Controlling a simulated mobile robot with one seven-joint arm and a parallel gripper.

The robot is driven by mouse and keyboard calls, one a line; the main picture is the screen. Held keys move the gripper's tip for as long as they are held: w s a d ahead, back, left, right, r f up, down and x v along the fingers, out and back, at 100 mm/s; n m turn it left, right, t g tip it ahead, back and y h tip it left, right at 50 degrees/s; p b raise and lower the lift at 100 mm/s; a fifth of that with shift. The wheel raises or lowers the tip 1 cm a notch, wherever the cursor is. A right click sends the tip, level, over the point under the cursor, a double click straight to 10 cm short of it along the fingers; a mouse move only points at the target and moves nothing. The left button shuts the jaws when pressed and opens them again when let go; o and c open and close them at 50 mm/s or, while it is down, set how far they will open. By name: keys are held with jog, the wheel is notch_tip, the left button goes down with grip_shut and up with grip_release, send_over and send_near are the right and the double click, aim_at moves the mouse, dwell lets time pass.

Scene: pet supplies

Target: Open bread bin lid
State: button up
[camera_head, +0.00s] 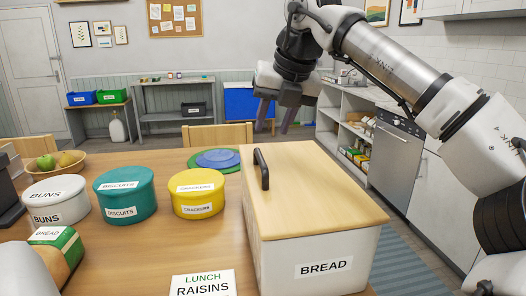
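The bread bin (318,268) is a white box labelled BREAD on the right part of the wooden table. Its light wood lid (315,190) lies flat on top and looks closed. A black handle (262,168) stands on the lid near its left edge. My gripper (275,124) hangs above and beyond the far left part of the lid, pointing down, with its fingers apart and nothing seen between them. It appears clear of the handle and the lid.
Left of the bin stand a yellow crackers tin (197,208), a teal biscuits tin (124,211) and a white buns tin (57,200). A bread packet (58,250) and a raisins box (204,284) are nearer. Stacked plates (217,159) lie behind the yellow tin.

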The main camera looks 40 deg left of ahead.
aim_at(261, 156)
jog(key=x, duration=0.8)
jog(key=shift+a, duration=0.1)
jog(key=shift+c, duration=0.2)
grip_shut()
